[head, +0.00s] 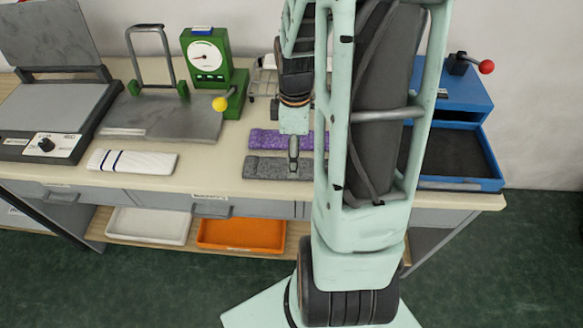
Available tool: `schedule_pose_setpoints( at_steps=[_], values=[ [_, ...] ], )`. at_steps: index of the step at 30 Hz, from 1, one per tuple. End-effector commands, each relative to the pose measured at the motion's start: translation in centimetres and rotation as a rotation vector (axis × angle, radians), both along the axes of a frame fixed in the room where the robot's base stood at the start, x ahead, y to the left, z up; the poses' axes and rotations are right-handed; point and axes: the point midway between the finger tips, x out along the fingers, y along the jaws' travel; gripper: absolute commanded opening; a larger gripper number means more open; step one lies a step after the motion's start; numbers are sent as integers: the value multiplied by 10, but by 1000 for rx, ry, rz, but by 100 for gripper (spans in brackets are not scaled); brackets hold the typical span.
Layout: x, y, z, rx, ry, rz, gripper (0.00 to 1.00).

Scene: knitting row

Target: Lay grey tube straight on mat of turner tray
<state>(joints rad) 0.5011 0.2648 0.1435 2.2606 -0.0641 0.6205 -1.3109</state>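A speckled grey tube (262,168) lies flat on the bench, roughly left to right in the picture. Its right end is hidden behind my arm. My gripper (294,168) points down at the grey tube from above, and its tip overlaps the tube in the picture. I cannot tell whether the fingers touch the tube or are closed on it. The blue turner tray (494,162) stands at the right end of the bench, with a dark mat (452,150) inside. The tray's left part is hidden behind my arm. The visible part of the mat is bare.
A purple tube (265,138) lies just behind the grey one. A white striped tube (132,162), a green gauge stand (225,75) and a press (50,100) are to the left. A red-knobbed lever (486,67) rises behind the tray. White and orange bins (240,234) sit below.

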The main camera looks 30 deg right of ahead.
Motion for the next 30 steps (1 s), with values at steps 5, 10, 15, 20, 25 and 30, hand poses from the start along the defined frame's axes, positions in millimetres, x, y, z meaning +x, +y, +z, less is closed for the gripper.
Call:
schedule_pose_setpoints(
  at_steps=[5,10,15,20,25,30],
  values=[
    [1,-1,-14,2,3,0,71],
    [4,-3,-37,2,3,1,71],
    [4,-4,-51,0,1,-1,71],
    [4,-4,-53,-1,-1,-1,71],
    [4,-4,-53,-1,-1,-1,64],
    [4,-4,-53,-1,-1,-1,46]
  ],
)
